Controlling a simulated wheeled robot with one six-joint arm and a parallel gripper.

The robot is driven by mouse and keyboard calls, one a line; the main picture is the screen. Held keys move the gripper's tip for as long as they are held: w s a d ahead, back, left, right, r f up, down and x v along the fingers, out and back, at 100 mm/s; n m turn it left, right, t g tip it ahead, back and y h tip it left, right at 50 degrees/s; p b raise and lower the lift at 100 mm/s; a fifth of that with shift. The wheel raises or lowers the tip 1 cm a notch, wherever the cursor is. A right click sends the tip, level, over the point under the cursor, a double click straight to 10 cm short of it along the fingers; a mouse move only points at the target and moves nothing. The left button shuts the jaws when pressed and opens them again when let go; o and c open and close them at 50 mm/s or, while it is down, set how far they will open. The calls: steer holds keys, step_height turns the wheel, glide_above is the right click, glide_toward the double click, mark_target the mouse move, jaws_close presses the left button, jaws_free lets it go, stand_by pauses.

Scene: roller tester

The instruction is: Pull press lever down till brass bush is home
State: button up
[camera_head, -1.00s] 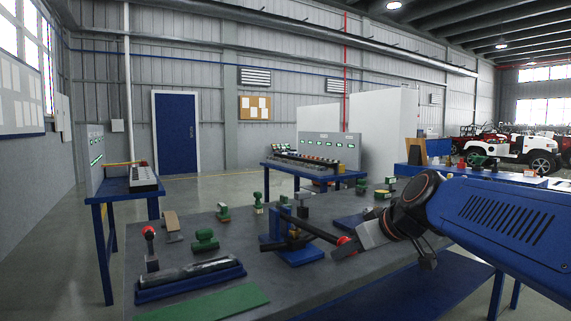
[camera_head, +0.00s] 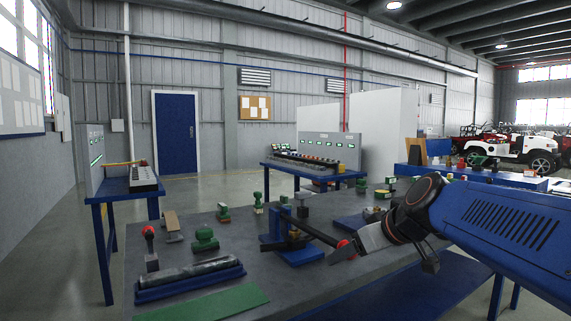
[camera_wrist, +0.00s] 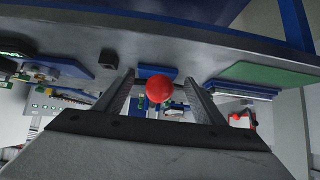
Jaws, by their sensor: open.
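The press has a blue base (camera_head: 302,255) and a blue upright on the grey bench. Its dark lever (camera_head: 317,232) slopes down to the right and ends in a red knob (camera_head: 343,243). A small brass-coloured part (camera_head: 294,233) shows at the press, partly hidden by the lever; how deep it sits I cannot tell. My gripper (camera_head: 342,253) is at the lever's end. In the wrist view the red knob (camera_wrist: 159,88) lies between the two spread fingers of my gripper (camera_wrist: 158,82), with a gap on each side.
Left of the press stand a green-handled block (camera_head: 205,239), a red-knobbed post (camera_head: 150,245) and a blue tray (camera_head: 190,287) holding a dark bar. A green mat (camera_head: 205,309) lies at the front edge. Several small stamps and blocks stand behind the press.

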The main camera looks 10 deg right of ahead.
steer(key=v, duration=0.5)
steer(key=shift+r, duration=0.1)
stand_by(0.4)
steer(key=s+a+f+m+g+h, duration=0.1)
steer(key=s+f+g, duration=0.1)
steer(key=s+f, duration=0.6)
steer(key=s+f+m+g+h, duration=0.2)
steer(key=s+f, duration=0.6)
steer(key=f, duration=0.6)
steer(key=shift+a+f+m+g, duration=0.3)
steer(key=shift+a+g, duration=0.1)
steer(key=shift+o, duration=0.2)
